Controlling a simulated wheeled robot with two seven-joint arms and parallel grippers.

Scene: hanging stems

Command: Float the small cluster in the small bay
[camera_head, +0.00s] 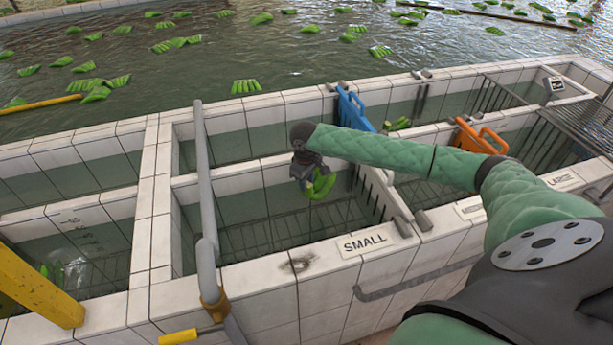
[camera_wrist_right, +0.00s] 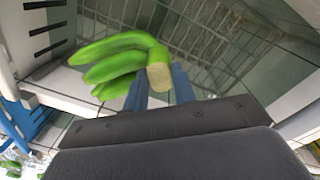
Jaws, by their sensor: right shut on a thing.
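A small cluster of green bananas (camera_head: 322,186) hangs from my right gripper (camera_head: 308,172), above the tiled bay with the SMALL sign (camera_head: 365,241). In the right wrist view the cluster (camera_wrist_right: 118,55) shows its pale cut crown (camera_wrist_right: 160,77) between the blue fingers of my right gripper (camera_wrist_right: 160,90), which are shut on it. The small bay (camera_head: 290,258) has tiled walls, water and a wire rack inside. I cannot tell whether the cluster touches the water. My left gripper is not in view.
A blue gate (camera_head: 352,108) and an orange gate (camera_head: 480,136) stand on the bay walls to the right. A grey pipe (camera_head: 203,190) crosses the left side of the bay. Many green clusters float in the large pool (camera_head: 300,55) behind. A yellow post (camera_head: 38,290) stands at lower left.

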